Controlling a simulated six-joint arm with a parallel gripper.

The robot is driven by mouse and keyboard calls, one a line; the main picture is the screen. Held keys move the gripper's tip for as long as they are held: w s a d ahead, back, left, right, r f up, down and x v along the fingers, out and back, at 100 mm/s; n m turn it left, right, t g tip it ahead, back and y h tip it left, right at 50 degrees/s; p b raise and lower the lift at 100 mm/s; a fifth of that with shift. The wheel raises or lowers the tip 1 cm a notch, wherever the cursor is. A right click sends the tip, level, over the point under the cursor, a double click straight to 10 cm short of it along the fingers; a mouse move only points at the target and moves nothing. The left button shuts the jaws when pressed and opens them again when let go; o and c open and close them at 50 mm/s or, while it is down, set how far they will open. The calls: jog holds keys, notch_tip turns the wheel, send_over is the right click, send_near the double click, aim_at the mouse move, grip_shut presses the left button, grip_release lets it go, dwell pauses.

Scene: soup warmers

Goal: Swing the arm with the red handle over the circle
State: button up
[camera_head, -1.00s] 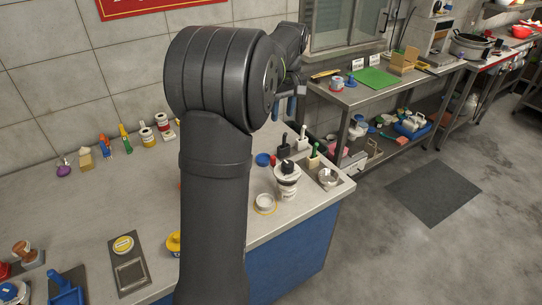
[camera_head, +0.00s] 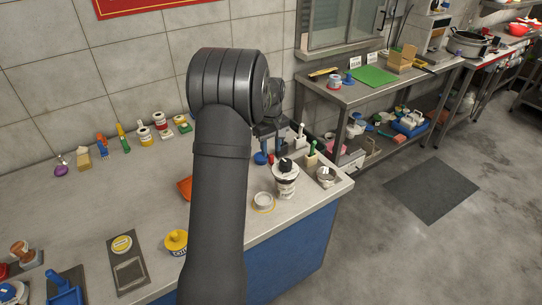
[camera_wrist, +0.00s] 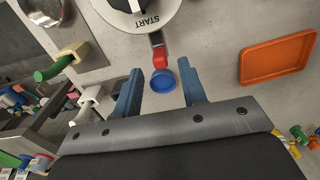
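The red handle (camera_wrist: 160,56) is on a short arm reaching out from the white round top marked START (camera_wrist: 148,18), which has a dark knob. In the head view that white canister (camera_head: 286,186) stands near the counter's right end, with the red handle (camera_head: 271,159) behind it. A blue round disc (camera_wrist: 163,81) lies by the end of the red handle. My gripper (camera_wrist: 160,75) is open, with its blue fingers either side of the disc and handle in the picture. I see no grip on either.
An orange tray (camera_wrist: 277,60) lies to the right in the wrist view. A green-handled thing (camera_wrist: 52,69) stands to the left. In the head view, a white dish (camera_head: 264,200) sits before the canister, and a yellow-lidded pot (camera_head: 176,242) is left of my arm.

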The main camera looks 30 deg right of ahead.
aim_at(271, 155)
jog(key=shift+f, duration=2)
grip_shut()
